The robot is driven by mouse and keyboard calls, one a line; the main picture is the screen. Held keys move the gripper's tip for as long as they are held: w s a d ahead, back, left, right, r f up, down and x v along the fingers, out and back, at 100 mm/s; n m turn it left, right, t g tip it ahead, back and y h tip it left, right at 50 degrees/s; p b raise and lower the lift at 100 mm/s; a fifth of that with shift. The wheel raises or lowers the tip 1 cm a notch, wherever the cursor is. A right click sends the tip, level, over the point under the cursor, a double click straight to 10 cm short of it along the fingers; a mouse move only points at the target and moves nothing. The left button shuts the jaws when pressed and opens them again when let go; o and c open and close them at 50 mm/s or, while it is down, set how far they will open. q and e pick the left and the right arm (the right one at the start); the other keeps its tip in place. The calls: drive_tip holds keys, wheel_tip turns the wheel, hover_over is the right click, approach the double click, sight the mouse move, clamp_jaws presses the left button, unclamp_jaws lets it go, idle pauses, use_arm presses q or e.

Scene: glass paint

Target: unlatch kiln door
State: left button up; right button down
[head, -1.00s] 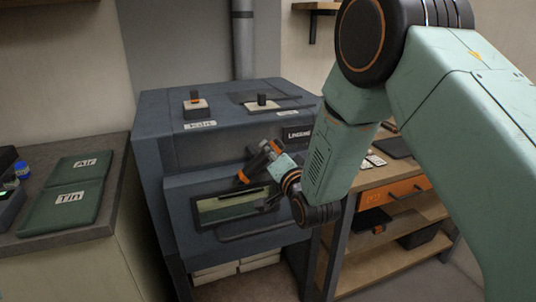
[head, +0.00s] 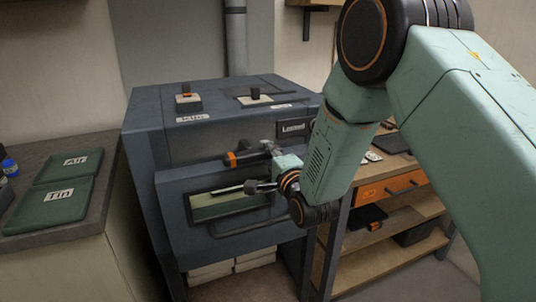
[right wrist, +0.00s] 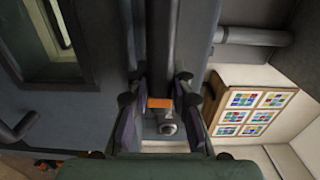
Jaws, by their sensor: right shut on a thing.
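The kiln (head: 150,165) is a dark blue-grey box in the middle of the head view. Its front door (head: 172,200) has a green-tinted window (head: 225,204) and lies flush against the body as far as I can tell. The latch lever (head: 245,157), dark with orange parts, lies nearly level above the window. My right gripper (head: 259,168) is at the lever, shut on it. In the right wrist view the lever (right wrist: 159,60) runs between the two fingers (right wrist: 160,105), with an orange band and a round metal end. The exact finger contact is partly hidden. My left gripper is out of view.
A bar handle (head: 245,229) runs below the window. Switches (head: 187,103) sit on the kiln top. A counter with green trays (head: 50,204) is at left. A wooden shelf unit with an orange drawer (head: 392,187) stands close at right. Floor shows at lower right.

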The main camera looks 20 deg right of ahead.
drive_tip(key=shift+f, duration=0.1)
idle(0.4)
drive_tip(key=c, duration=1.3)
unclamp_jaws()
drive_tip(key=shift+o, duration=0.7)
